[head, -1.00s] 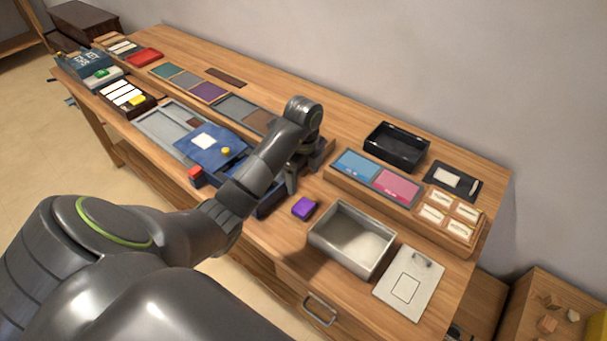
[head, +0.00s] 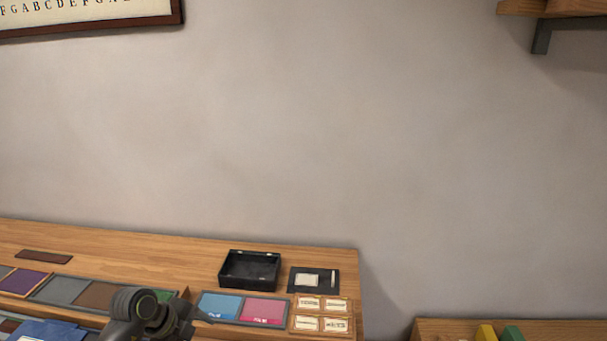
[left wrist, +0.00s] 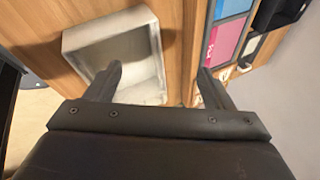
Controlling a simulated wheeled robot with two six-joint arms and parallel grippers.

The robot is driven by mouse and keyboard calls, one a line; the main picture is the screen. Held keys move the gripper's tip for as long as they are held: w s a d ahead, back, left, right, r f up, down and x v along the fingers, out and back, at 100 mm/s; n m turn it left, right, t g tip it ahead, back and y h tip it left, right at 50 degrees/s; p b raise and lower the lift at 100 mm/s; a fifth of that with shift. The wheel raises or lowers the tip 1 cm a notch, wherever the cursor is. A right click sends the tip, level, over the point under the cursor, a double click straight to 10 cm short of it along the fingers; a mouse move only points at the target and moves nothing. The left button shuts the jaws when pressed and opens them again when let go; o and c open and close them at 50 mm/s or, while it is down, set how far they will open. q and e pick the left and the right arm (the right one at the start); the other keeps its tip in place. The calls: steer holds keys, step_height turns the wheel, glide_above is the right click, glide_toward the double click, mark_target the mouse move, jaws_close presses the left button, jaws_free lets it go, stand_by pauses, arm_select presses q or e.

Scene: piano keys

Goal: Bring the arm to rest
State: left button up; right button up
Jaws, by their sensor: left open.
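My left arm's dark grey end (head: 150,312) shows at the bottom of the head view, in front of the desk's panels. Its fingers are not visible there. In the left wrist view my left gripper (left wrist: 158,75) is open, its two dark fingers wide apart with nothing between them. Past the fingers lies the pale metal tray (left wrist: 100,35), which looks empty where I can see it. My right gripper is in neither view.
On the wooden desk (head: 200,262) are a black open box (head: 250,270), a blue panel (head: 219,306), a pink panel (head: 263,310) and labelled tiles (head: 321,313). A shelf (head: 560,8) hangs at upper right.

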arm_select(q)
steer(key=d+r+t+h, duration=0.8)
steer(key=r, duration=0.2)
steer(key=s+a+r+n+t+y, duration=0.3)
steer(key=a+r+n+t+y, duration=0.15)
steer(key=a+n+y, duration=0.2)
steer(key=s+a+r+n+t+y, duration=0.3)
steer(key=a+n+t+y, duration=0.2)
steer(key=n+t, duration=0.15)
steer(key=s+a+f+n+g+y, duration=0.8)
steer(key=s+a+f+n+g, duration=0.1)
steer(key=f+n+g, duration=0.15)
steer(key=s+d+f+m+g+h, duration=0.1)
steer(key=s+d+f+g+h, duration=0.25)
steer(key=s+f, duration=0.4)
steer(key=s+d+f+g+h, duration=0.2)
steer(key=s+d+f+g, duration=0.25)
steer(key=s, duration=0.55)
step_height(320, 180, down, 25)
steer(key=a+g+b, duration=0.1)
steer(key=a+g, duration=0.1)
steer(key=s+d+f+b, duration=0.1)
steer(key=s+f, duration=1.4)
steer(key=f, duration=0.2)
steer(key=shift+g+h+b, duration=0.35)
steer(key=shift+g+h, duration=0.05)
steer(key=shift+g, duration=0.05)
